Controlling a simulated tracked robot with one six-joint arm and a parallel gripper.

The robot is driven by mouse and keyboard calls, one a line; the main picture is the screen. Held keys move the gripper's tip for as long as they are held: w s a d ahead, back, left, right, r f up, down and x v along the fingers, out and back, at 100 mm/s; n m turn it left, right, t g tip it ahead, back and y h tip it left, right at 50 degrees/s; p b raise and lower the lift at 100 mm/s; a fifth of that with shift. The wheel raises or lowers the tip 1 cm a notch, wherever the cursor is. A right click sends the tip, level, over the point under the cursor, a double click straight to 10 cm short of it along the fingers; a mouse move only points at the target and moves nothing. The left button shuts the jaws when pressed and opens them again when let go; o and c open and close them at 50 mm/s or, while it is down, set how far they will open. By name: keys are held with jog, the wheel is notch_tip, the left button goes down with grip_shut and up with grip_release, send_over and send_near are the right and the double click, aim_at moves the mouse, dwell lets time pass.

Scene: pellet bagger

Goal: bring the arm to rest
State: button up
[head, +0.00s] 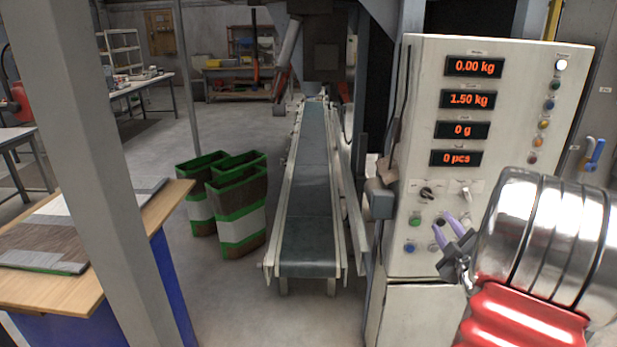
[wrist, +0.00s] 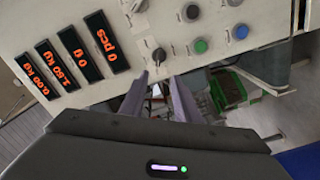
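My gripper (head: 443,222) has two purple fingers and is in front of the lower part of the control panel (head: 423,110) in the head view. In the wrist view its fingers (wrist: 158,82) are apart, with nothing held between them. A selector switch (wrist: 158,57) on the panel shows just beyond the fingertips. I cannot tell whether a finger touches the panel. My arm covers the panel's lower right in the head view. The displays read 0.00 kg, 1.50 kg, 0 g and 0 pcs.
A conveyor (head: 307,200) with an empty belt runs left of the panel. Several green-edged bags (head: 238,225) stand on the floor beside it. A wooden-topped table (head: 50,285) with flat bags and a grey post (head: 85,150) are at left. Open floor lies behind the bags.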

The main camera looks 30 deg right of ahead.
jog(key=s+d+f+m+g, duration=0.3)
jog(key=s+f+m+g, duration=0.25)
jog(key=f, duration=0.35)
jog(key=s+a+f+m+g+y, duration=0.1)
jog(key=s+a+f+m+g, duration=0.25)
jog(key=a+g, duration=0.2)
jog(key=a+r+n+y, duration=0.1)
jog(key=a+r, duration=0.3)
jog(key=a, duration=1.2)
jog(key=a+r+n+y, duration=0.1)
jog(key=a+r+y, duration=0.3)
jog(key=a, duration=1.2)
jog(key=s+a+r+n+t+y, duration=0.1)
jog(key=a+r+y, duration=0.2)
jog(key=a, duration=1.3)
notch_tip(320, 180, up, 2)
jog(key=shift+r, duration=0.2)
